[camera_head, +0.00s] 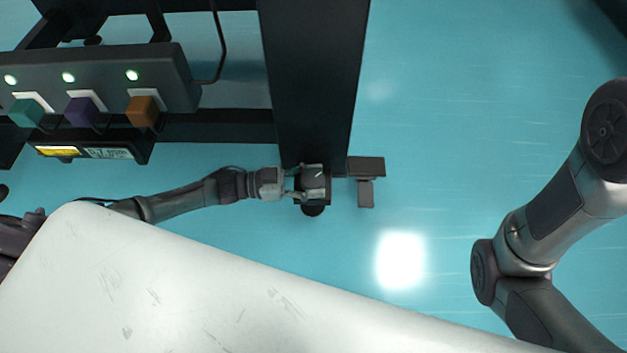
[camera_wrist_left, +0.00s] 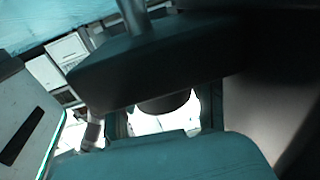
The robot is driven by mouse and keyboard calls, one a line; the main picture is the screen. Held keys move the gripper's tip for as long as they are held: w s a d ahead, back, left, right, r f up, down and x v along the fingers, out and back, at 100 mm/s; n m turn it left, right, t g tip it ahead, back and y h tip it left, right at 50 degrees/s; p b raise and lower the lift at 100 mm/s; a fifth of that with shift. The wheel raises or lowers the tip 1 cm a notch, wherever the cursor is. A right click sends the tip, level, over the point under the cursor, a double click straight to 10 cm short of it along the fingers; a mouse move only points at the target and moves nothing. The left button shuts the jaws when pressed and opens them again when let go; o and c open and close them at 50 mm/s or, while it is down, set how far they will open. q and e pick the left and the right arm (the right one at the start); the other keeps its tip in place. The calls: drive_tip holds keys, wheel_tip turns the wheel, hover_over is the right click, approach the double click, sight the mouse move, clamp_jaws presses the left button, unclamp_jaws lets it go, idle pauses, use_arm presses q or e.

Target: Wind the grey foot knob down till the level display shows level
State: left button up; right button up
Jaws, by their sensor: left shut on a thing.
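My left gripper (camera_head: 308,184) is at the near end of a wide black beam (camera_head: 312,90) in the head view. It is shut on a dark grey block-like part, which I take for the foot knob (camera_head: 315,182). The fingers hide part of it. A dark round end shows just below. In the left wrist view a dark round part (camera_wrist_left: 164,103) shows under a dark plate (camera_wrist_left: 150,55).
A dark unit (camera_head: 100,75) at upper left carries several lit lamps and coloured blocks. A small dark bracket (camera_head: 366,167) sits right of the beam. Blue floor is open between bracket and right arm.

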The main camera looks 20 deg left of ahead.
use_arm(q)
drive_tip(key=shift+f+m+g+h+b, duration=0.1)
drive_tip(key=shift+m+g+h+b, duration=0.55)
drive_tip(key=shift+m+g, duration=0.85)
drive_tip(key=shift+g, duration=0.5)
drive_tip(key=o, duration=0.9)
